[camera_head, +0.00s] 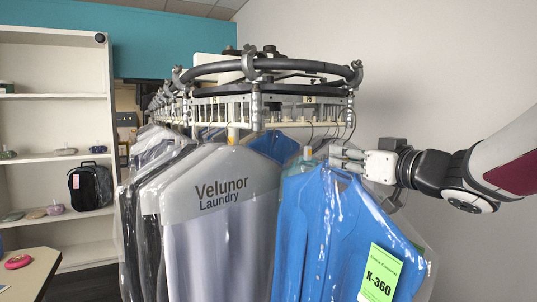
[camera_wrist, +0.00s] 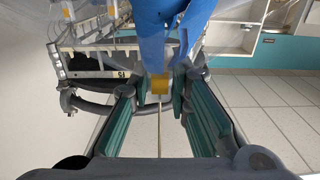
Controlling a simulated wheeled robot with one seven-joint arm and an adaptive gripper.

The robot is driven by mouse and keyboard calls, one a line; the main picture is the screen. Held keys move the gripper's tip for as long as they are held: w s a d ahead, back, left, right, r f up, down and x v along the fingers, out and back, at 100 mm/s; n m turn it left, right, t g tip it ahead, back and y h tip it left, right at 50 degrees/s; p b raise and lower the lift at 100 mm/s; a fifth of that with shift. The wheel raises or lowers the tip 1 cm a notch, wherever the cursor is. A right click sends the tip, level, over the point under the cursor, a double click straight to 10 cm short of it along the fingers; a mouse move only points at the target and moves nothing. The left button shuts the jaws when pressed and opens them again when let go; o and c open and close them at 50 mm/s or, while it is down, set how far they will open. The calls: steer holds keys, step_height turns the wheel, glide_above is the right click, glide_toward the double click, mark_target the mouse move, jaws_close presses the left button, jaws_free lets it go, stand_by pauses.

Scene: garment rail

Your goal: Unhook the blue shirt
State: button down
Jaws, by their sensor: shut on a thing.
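The blue shirt (camera_head: 318,225) hangs in a clear plastic cover with a green K-360 tag (camera_head: 380,272), at the front right of the rail. In the wrist view its blue collar area (camera_wrist: 165,35) is at the top centre. My gripper (camera_head: 340,157) is at the top of the shirt, reaching in from the right. In the wrist view my gripper (camera_wrist: 163,85) is shut on the yellow neck of the shirt's hanger (camera_wrist: 159,86). A thin metal hook stem (camera_wrist: 160,130) runs from the neck between the fingers. Whether the hook touches the rail is unclear.
The round end of the garment rail (camera_head: 255,88) is just above and left of my gripper. A bagged grey-white garment marked Velunor Laundry (camera_head: 220,225) hangs close to the left, with several more behind. A shelf (camera_head: 55,157) stands far left. The right side is clear.

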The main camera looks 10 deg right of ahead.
steer(key=v, duration=2.1)
steer(key=shift+s, duration=0.15)
stand_by(0.3)
steer(key=shift+d+r, duration=0.1)
